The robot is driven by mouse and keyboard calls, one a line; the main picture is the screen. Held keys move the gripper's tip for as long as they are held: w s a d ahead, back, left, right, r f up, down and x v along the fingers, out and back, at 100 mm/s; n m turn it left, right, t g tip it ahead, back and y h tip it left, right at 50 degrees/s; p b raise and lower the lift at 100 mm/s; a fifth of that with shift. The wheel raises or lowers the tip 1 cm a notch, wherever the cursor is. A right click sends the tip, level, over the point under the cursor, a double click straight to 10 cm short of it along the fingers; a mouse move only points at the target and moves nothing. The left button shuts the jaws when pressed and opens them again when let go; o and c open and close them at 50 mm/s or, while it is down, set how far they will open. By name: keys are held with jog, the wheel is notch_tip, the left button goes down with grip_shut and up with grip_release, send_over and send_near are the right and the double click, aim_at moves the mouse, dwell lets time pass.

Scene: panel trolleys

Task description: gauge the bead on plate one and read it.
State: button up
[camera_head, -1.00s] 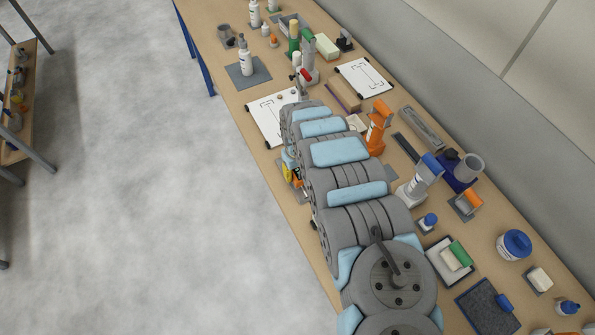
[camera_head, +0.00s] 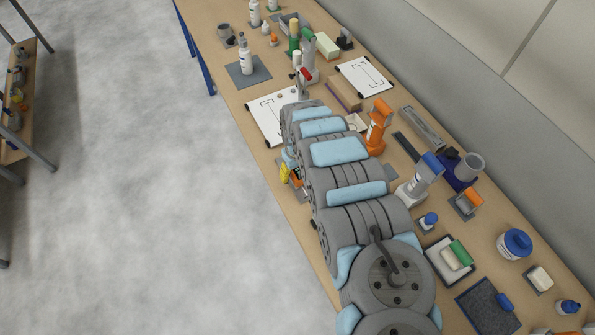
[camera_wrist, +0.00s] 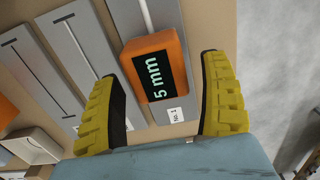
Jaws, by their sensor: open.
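In the wrist view an orange gauge (camera_wrist: 138,47) with a black screen reads "5 mm". It sits on a grey plate (camera_wrist: 185,75) with a white label "No. 1" (camera_wrist: 177,115). A pale raised bead (camera_wrist: 147,14) runs along that plate up to the gauge, which covers part of it. My gripper (camera_wrist: 160,67) is open, with one yellow finger on each side of the gauge; I see gaps between fingers and gauge. In the head view my arm hides most of this spot; a yellow finger (camera_head: 284,173) and a bit of orange show at the bench's front edge.
More grey plates with dark lines (camera_wrist: 75,40) lie left of plate one in the wrist view. The bench holds an orange hand tool (camera_head: 377,125), a blue-topped tool (camera_head: 424,175), white boards (camera_head: 365,76) and bottles (camera_head: 246,58). The floor (camera_head: 150,230) in front is clear.

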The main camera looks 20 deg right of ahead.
aim_at(297, 170)
jog(key=shift+r+p, duration=3.25)
jog(key=shift+r, duration=0.8)
